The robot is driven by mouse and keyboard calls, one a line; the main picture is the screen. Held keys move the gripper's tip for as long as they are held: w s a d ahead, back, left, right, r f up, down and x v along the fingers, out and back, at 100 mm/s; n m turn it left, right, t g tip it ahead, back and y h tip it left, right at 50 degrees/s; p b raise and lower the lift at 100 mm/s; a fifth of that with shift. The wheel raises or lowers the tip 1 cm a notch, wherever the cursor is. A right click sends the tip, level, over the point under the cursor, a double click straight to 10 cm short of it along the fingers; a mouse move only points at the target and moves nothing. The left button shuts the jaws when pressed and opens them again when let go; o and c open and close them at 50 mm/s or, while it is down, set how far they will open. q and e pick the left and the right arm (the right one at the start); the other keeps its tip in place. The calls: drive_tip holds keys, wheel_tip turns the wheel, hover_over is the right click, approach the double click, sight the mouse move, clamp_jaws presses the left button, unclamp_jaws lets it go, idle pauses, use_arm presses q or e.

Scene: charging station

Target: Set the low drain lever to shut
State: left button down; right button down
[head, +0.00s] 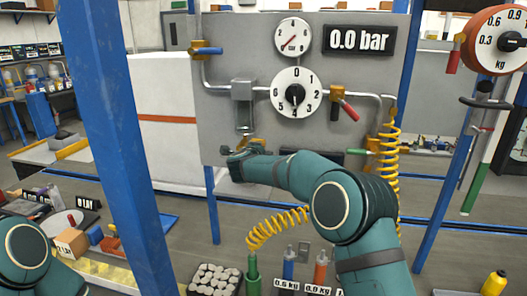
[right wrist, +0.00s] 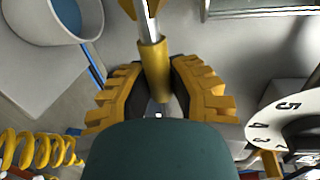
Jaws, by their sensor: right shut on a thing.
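The low drain lever shows in the right wrist view as a silver rod with a yellow sleeve (right wrist: 153,62), with its end between the yellow ribbed fingers of my right gripper (right wrist: 160,95). The gripper is shut on it. In the head view my right gripper (head: 240,152) is at the lower left of the grey panel (head: 350,65), below the filter bowl (head: 244,118). Only a bit of yellow shows there, so the lever's angle is hard to tell. My left gripper is out of view.
The panel also carries a blue lever (head: 207,51), a red lever (head: 348,110), a green lever (head: 362,152), a round dial (head: 296,78) and a display reading 0.0 bar (head: 360,40). A yellow coiled hose (head: 388,150) hangs at right. A blue post (head: 110,120) stands at left.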

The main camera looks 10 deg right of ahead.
drive_tip(key=shift+f, duration=0.15)
drive_tip(key=c, duration=0.9)
unclamp_jaws()
drive_tip(key=shift+o, duration=0.2)
drive_tip(key=shift+s+a, duration=0.1)
drive_tip(key=v, duration=1.2)
